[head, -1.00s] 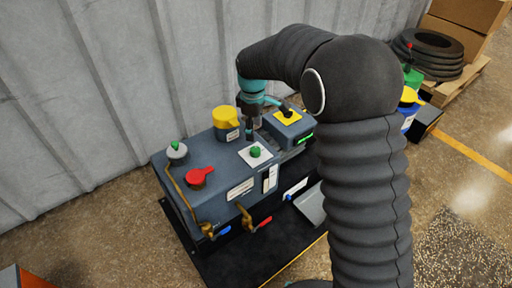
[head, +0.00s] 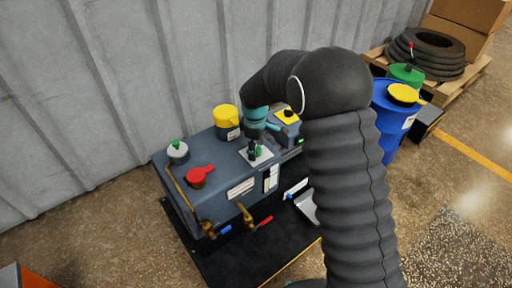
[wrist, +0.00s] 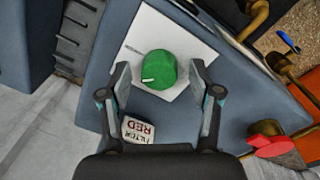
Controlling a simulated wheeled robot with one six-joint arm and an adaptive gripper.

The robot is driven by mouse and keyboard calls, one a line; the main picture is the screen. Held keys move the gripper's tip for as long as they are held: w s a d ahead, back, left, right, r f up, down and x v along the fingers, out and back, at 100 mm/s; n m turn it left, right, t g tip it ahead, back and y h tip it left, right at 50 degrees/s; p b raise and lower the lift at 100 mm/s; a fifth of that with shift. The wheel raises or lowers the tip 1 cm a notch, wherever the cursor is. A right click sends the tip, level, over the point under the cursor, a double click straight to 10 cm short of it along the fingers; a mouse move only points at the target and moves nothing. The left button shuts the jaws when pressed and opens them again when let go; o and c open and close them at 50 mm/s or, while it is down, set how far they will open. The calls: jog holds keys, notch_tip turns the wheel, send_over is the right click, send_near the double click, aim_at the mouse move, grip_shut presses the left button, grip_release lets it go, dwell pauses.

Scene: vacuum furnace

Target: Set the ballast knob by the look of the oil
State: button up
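The green ballast knob (head: 259,152) sits on a white plate on top of the grey pump (head: 220,160). In the wrist view the green knob (wrist: 160,67) has a white mark pointing left, slightly down. The white plate (wrist: 183,35) carries small print that I cannot read. My gripper (head: 253,155) is above the plate. In the wrist view my gripper (wrist: 160,75) is open, one finger on each side of the knob, with slim gaps visible. A narrow upright window (head: 269,179) is on the pump's front; the oil's look is too small to tell.
A red-capped port (head: 199,176), a yellow cap (head: 226,117) and a green-topped fitting (head: 177,149) stand on the pump. Brass valves with blue and red handles (head: 264,222) project from the front. A blue drum (head: 390,115) stands at right. A corrugated wall is behind.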

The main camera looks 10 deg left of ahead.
jog(key=c, duration=1.1)
jog(key=shift+o, duration=0.2)
jog(key=shift+m, duration=0.3)
jog(key=m, duration=0.4)
jog(key=shift+m, duration=2.1)
jog(key=o, duration=1.1)
jog(key=shift+a, duration=0.1)
jog(key=shift+o, duration=0.2)
